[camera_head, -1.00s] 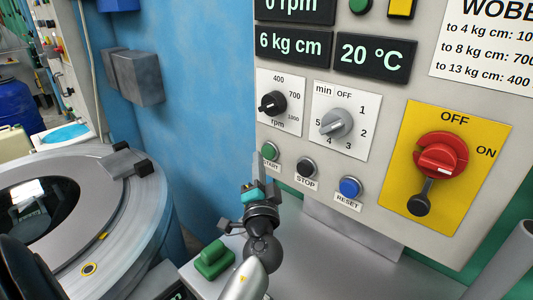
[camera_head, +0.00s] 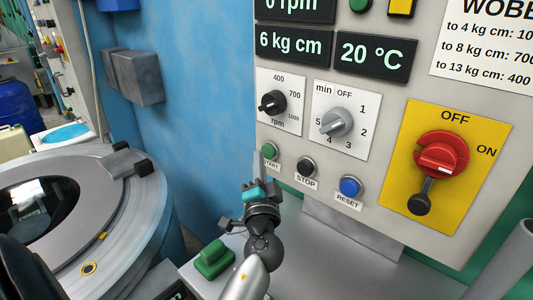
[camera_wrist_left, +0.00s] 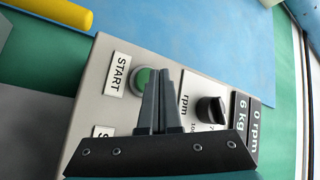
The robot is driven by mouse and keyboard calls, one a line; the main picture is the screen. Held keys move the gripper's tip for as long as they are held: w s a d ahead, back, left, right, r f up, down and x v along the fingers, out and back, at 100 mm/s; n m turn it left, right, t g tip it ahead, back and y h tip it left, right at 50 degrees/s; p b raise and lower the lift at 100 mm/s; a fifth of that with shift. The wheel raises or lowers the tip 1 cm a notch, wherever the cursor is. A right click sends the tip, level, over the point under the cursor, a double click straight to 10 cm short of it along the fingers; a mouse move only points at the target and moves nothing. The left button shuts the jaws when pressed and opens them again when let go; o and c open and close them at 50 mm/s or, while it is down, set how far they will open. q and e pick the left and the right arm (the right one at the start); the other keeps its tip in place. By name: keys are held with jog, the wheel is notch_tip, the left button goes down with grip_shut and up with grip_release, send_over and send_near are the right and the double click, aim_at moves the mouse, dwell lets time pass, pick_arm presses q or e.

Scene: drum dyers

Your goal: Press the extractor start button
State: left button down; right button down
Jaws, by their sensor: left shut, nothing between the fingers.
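The green start button (camera_head: 269,151) sits at the lower left of the grey control panel (camera_head: 290,150), above its START label. It also shows in the left wrist view (camera_wrist_left: 142,80), partly covered by my fingers. My left gripper (camera_head: 257,165) is shut and empty, its fingertips at the left edge of the button in the head view. In the left wrist view the shut fingertips (camera_wrist_left: 163,72) overlap the button's right side. I cannot tell whether they touch it. My right gripper is not in view.
The black STOP button (camera_head: 307,167) and blue RESET button (camera_head: 350,187) sit to the right. An rpm knob (camera_head: 272,103), timer knob (camera_head: 337,123) and red switch (camera_head: 440,155) are on the panel. The round drum machine (camera_head: 150,215) stands left.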

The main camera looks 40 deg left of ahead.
pick_arm(q)
jog(key=shift+w, duration=0.35)
